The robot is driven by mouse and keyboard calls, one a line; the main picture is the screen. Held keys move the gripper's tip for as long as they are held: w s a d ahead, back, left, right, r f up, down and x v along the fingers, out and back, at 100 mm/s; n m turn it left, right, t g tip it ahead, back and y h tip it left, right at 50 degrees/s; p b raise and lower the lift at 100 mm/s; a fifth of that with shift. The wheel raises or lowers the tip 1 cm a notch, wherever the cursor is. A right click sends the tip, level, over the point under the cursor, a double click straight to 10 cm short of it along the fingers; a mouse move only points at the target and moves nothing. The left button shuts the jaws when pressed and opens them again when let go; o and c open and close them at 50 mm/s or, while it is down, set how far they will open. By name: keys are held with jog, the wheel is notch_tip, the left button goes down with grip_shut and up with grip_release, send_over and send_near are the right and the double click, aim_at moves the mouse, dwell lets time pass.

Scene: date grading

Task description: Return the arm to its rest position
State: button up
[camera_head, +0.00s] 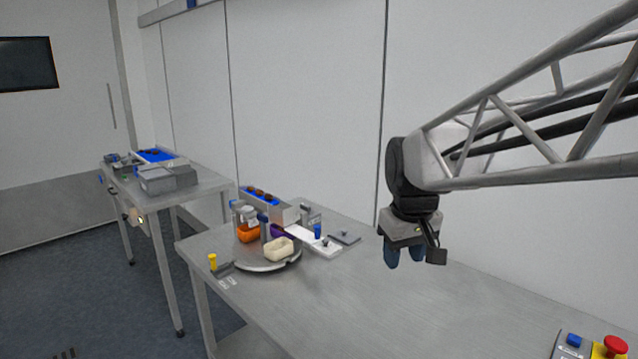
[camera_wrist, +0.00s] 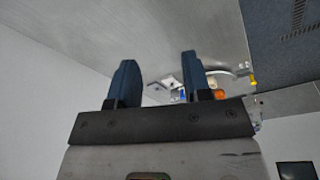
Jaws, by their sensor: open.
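My gripper (camera_head: 405,256) hangs from the end of my arm above the right part of the near metal table (camera_head: 375,307), pointing down. In the wrist view its two blue fingers (camera_wrist: 157,80) stand apart with nothing between them that I hold. The gripper is clear of the table and well to the right of the group of objects on it.
A round tray (camera_head: 268,266) carries a cream bowl (camera_head: 279,250) and an orange container (camera_head: 248,233). A yellow piece (camera_head: 212,261) stands at the left edge. A red button (camera_head: 615,345) sits at the front right. A second table (camera_head: 190,193) stands behind left. The table's middle is clear.

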jog(key=s+d+f+m, duration=0.1)
jog(key=s+f+m, duration=0.1)
jog(key=s, duration=0.8)
jog(key=s+d+f+m, duration=0.1)
jog(key=s+f, duration=0.4)
jog(key=s, duration=0.5)
jog(key=shift+s+d+m+t, duration=0.15)
jog(key=shift+d+m+t, duration=0.25)
jog(key=shift+d, duration=0.1)
dwell(2.1)
